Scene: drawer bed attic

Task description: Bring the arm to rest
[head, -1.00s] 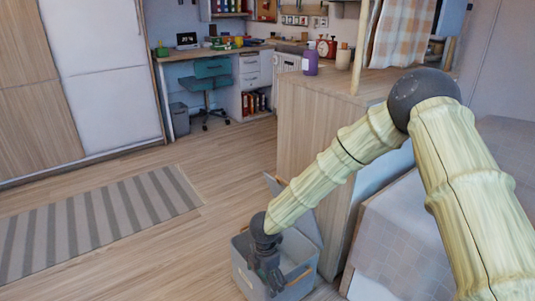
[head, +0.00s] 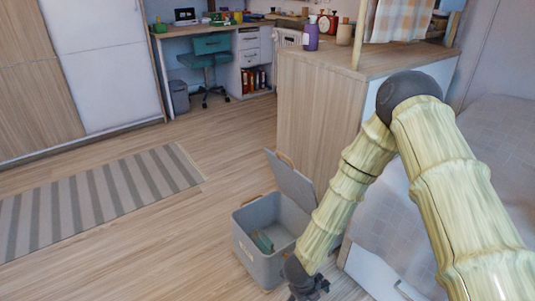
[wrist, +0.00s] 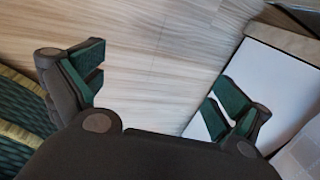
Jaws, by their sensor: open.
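My gripper (head: 308,287) is low in the head view, in front of the grey storage box and beside the bed's drawer front. In the wrist view my gripper (wrist: 155,95) has its two green-padded fingers spread wide, with only wood floor and a white panel behind them. It is open and holds nothing. My bamboo-like arm bends at a dark elbow joint at the right of the head view.
The grey box (head: 250,257) stands on the floor with its lid (head: 291,183) up and a small greenish item (head: 262,241) inside. A wooden cabinet (head: 310,115) and the bed (head: 500,130) flank my arm. The floor around the striped rug (head: 100,195) is clear.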

